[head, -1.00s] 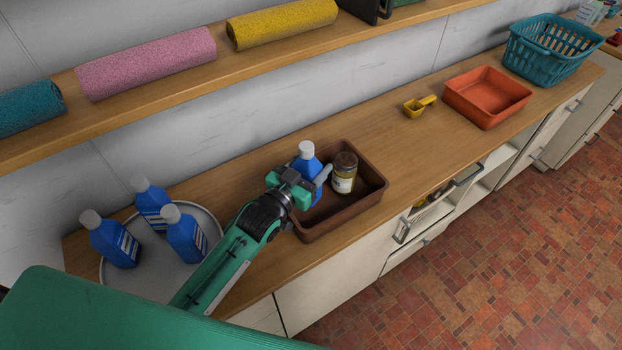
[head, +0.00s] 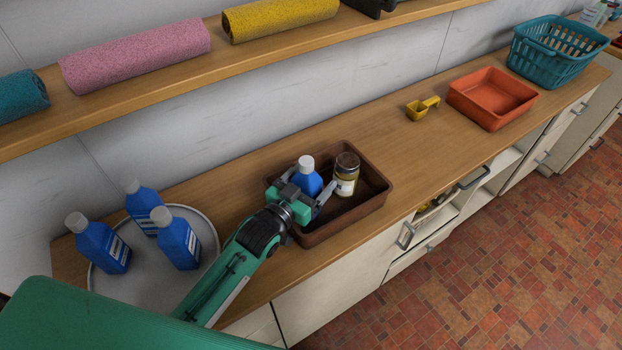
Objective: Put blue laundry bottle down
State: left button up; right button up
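A blue laundry bottle (head: 308,184) with a white cap stands upright in the left part of the brown tub (head: 343,226). My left gripper (head: 311,187) reaches into the tub from the left, with a finger on either side of the bottle. The fingers look spread, with a small gap at the right finger. The bottle's lower part is hidden by the gripper. A jar (head: 346,175) with a brown lid stands just right of the bottle in the tub. My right gripper is not in view.
Several more blue bottles (head: 178,240) stand on a round grey tray (head: 207,224) at the left. A yellow scoop (head: 421,108), an orange tray (head: 492,98) and a teal basket (head: 553,55) are to the right. A shelf with rolls hangs above. The tub's right part is empty.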

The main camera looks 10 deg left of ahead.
pick_arm(q)
jog(key=shift+r, duration=0.3)
jog(key=b+v, duration=0.2)
jog(key=v, duration=1)
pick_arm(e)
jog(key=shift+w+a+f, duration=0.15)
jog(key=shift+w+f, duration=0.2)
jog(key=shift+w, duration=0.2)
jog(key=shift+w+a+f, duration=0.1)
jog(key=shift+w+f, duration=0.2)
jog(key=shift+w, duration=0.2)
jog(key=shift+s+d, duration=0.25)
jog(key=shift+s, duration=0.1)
